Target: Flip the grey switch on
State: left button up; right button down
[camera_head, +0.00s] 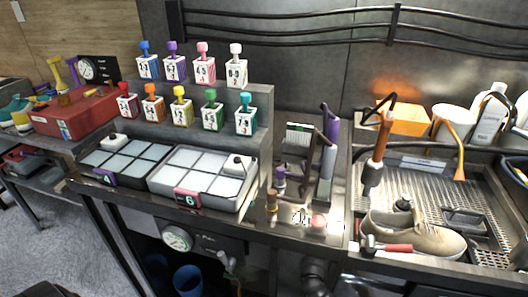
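I cannot pick out the grey switch for certain. A small grey lever-like part (226,262) sticks out below the counter front, to the right of a round white gauge (177,238) on a dark panel. It may be the switch, but its position is too small to read. Neither of my grippers can be made out in the head view.
Bottles with coloured tops (210,117) stand in rows above two gridded trays (202,181). A beige sneaker (425,238) rests on the metal grate at right, with a red-handled tool (390,248) before it. A blue bin (188,280) stands below.

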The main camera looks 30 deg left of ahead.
aim_at(230, 263)
jog(key=u, duration=1.3)
